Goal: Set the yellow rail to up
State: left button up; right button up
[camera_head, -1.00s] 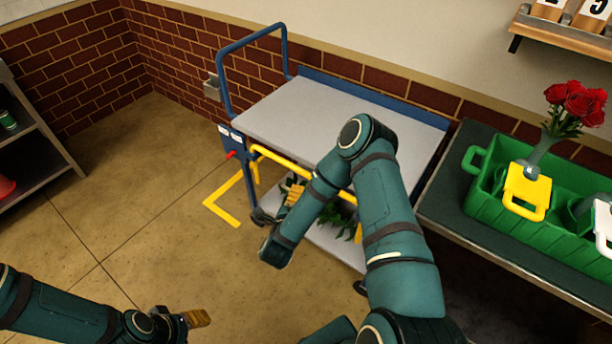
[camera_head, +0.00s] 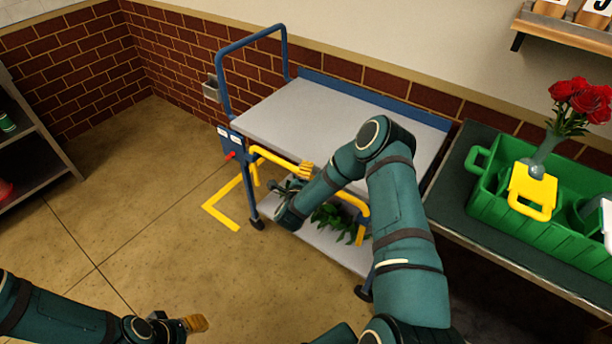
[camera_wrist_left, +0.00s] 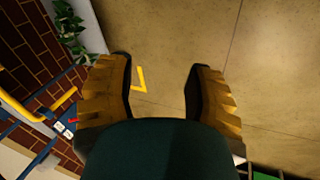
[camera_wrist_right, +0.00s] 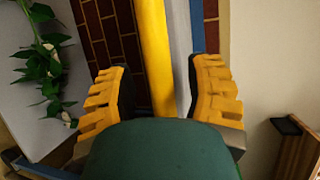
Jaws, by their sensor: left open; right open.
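The yellow rail (camera_head: 275,157) runs along the front of the blue-framed cart, below the front edge of its upper deck (camera_head: 320,118). My right forearm hides part of it. My right gripper (camera_head: 306,170) is at the rail's middle, with mostly one yellow finger showing. In the right wrist view the rail (camera_wrist_right: 156,50) passes between the open fingers (camera_wrist_right: 160,95), and I see no finger closed on it. My left gripper (camera_head: 197,323) is open and empty above the floor, away from the cart; its fingers (camera_wrist_left: 162,85) also show in the left wrist view.
Green foliage (camera_head: 328,214) lies on the cart's lower shelf (camera_head: 325,245). A red knob (camera_head: 230,155) is on the cart's left post. A green crate (camera_head: 490,205) and red roses (camera_head: 580,98) stand on the right table. Floor at left is clear.

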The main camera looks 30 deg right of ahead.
grip_shut()
notch_tip(320, 180, up, 14)
jog(key=p, duration=0.6)
jog(key=shift+w+f+p, duration=0.15)
jog(key=shift+p, duration=0.15)
jog(key=shift+c, duration=0.5)
grip_release()
jog(key=shift+o, duration=0.5)
